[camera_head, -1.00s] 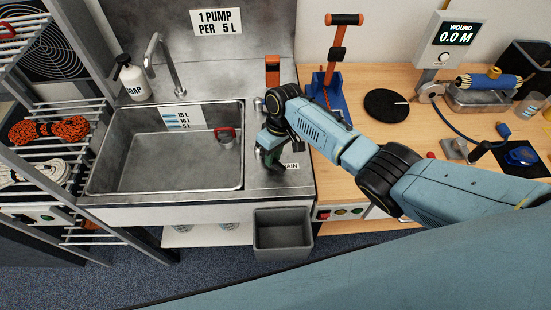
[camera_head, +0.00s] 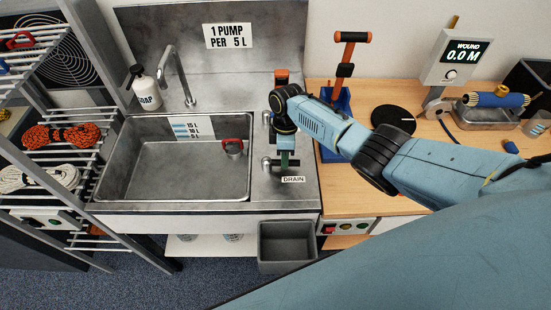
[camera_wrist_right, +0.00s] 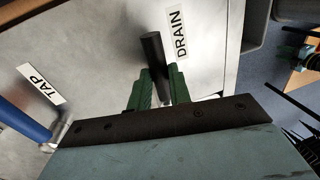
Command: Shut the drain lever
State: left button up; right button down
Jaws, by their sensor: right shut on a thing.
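The drain lever is a black rod (camera_wrist_right: 153,50) in the right wrist view, standing beside the white DRAIN label (camera_wrist_right: 180,35). My right gripper (camera_wrist_right: 160,78) has its green fingers shut on this rod, one on each side. In the head view the right gripper (camera_head: 286,160) is over the counter just right of the sink, above the DRAIN label (camera_head: 292,179). The gripper mostly hides the lever there. The lever's base is hidden in the wrist view. My left gripper is not in view.
The steel sink (camera_head: 180,172) with a red-handled item (camera_head: 233,148) is at the left. The blue tap lever (camera_wrist_right: 24,120) is near the gripper in the wrist view. A grey bin (camera_head: 286,245) hangs below the counter. An orange-handled blue stand (camera_head: 340,98) is at the right.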

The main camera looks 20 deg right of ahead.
jog(key=shift+w+n, duration=0.15)
jog(key=shift+n, duration=0.15)
dwell(0.4)
jog(key=c, duration=1.3)
grip_release()
jog(key=shift+r, duration=0.1)
notch_tip(320, 180, up, 13)
jog(key=w+d, duration=0.1)
jog(key=w, duration=0.1)
jog(key=shift+w, duration=0.2)
